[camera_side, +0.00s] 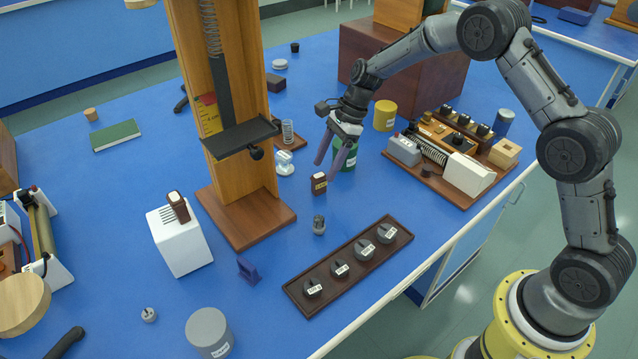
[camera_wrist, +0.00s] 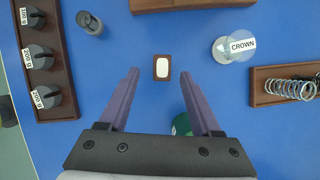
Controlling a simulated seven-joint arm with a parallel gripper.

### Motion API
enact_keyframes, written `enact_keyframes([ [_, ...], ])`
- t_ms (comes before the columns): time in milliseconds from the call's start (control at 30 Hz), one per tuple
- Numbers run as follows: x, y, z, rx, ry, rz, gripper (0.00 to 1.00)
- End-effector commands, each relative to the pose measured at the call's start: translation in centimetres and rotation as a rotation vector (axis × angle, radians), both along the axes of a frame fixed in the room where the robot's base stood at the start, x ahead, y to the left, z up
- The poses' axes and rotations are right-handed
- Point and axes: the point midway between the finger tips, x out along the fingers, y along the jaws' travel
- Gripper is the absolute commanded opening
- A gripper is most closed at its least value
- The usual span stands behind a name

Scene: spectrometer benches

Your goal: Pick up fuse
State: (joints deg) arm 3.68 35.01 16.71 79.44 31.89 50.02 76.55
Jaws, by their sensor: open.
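A small dark red-brown block with a pale label, which looks like the fuse (camera_side: 319,184), stands on the blue bench top. In the wrist view the fuse (camera_wrist: 161,76) lies between the two fingertips, seen from above. My gripper (camera_side: 327,171) points down at it with its purple fingers spread. The gripper (camera_wrist: 160,73) is open and empty, and the fingers do not touch the fuse. In the side view the fingertips are close above it. A similar dark red-brown piece (camera_side: 179,207) sits on top of a white box (camera_side: 183,246).
A green cylinder (camera_side: 345,157) stands just behind my fingers. A wooden weight rack (camera_side: 300,298) and a small grey cylinder (camera_side: 319,226) are in front. A wooden spring stand (camera_side: 247,217) is to the left, a circuit board (camera_side: 430,183) to the right. Bench is clear immediately around the fuse.

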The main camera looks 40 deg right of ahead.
Motion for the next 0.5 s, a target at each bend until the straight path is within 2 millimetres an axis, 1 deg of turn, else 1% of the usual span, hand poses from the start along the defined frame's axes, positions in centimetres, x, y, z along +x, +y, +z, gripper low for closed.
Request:
enact_keyframes([
  [167,0.1,0.4,-1.2,0.000,0.005,0.002,0.65],
  [400,0.5,1.6,-4.4,0.000,0.005,0.002,0.65],
  [500,0.7,1.9,-4.9,0.000,0.002,0.001,0.65],
])
